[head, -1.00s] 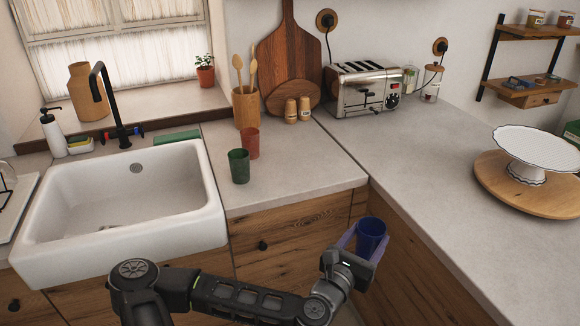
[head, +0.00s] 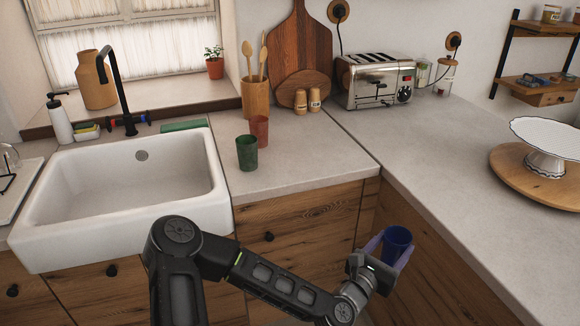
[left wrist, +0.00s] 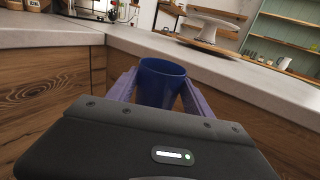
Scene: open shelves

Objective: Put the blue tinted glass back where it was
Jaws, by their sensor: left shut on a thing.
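The blue tinted glass (head: 397,243) is upright between the purple fingers of my left gripper (head: 390,248), which is shut on it. It is held in front of the wooden cabinet fronts near the inner corner of the counter, apart from the counter. In the left wrist view the glass (left wrist: 161,83) sits between the two fingers, with its lower part hidden by the gripper body. A green glass (head: 247,153) and a red glass (head: 259,130) stand on the counter right of the sink. My right gripper is not in view.
The counter (head: 300,160) has free room right of the two glasses. A white sink (head: 130,190) is at left. A toaster (head: 374,80), a utensil holder (head: 256,98) and shakers stand at the back. A cake stand (head: 546,160) on a wooden board is at right.

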